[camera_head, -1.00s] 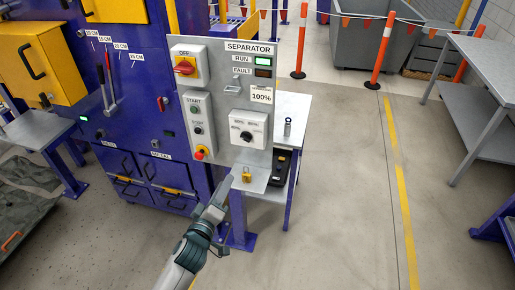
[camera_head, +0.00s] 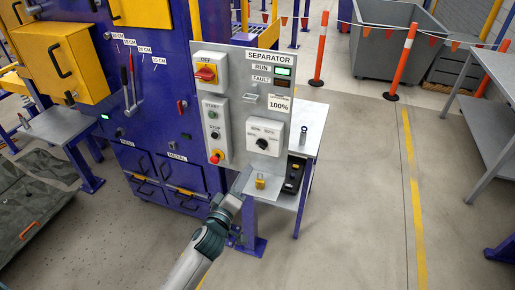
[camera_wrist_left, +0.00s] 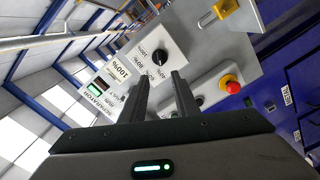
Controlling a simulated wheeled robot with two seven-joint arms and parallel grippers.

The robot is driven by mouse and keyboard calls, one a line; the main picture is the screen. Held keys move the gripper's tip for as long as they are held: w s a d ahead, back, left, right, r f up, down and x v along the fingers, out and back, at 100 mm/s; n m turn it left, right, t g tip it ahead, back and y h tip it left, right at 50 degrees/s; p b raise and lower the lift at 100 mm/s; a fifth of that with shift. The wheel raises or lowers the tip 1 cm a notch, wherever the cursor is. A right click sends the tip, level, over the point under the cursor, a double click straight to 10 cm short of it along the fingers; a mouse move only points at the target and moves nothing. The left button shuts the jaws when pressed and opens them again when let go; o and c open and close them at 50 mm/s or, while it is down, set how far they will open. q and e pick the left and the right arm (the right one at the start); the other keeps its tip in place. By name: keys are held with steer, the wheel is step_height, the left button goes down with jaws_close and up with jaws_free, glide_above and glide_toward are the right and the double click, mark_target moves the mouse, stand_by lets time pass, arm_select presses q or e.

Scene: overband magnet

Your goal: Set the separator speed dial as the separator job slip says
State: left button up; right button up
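The separator speed dial (camera_head: 262,144) is a black knob on a white plate on the grey separator panel (camera_head: 232,90); percent marks surround it. I cannot tell surely which mark it points at. The dial (camera_wrist_left: 160,57) also shows in the left wrist view, ahead of the fingertips and apart from them. The job slip (camera_head: 279,104), a white card above the dial, reads 100%. My right gripper is out of view.
Left of the dial are start and stop buttons and a red emergency knob (camera_head: 215,157). A red-handled OFF switch (camera_head: 206,73) sits above. The RUN lamp (camera_head: 283,71) is green. A yellow padlock (camera_head: 260,182) is on the small shelf below.

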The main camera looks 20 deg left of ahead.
mark_target(259, 146)
arm_select(q)
steer(key=w, duration=0.4)
steer(key=w+p, duration=0.1)
steer(key=w, duration=0.4)
steer(key=w+p, duration=0.1)
steer(key=w, duration=0.3)
steer(key=shift+w+d, duration=0.25)
steer(key=shift+w, duration=0.05)
jaws_close()
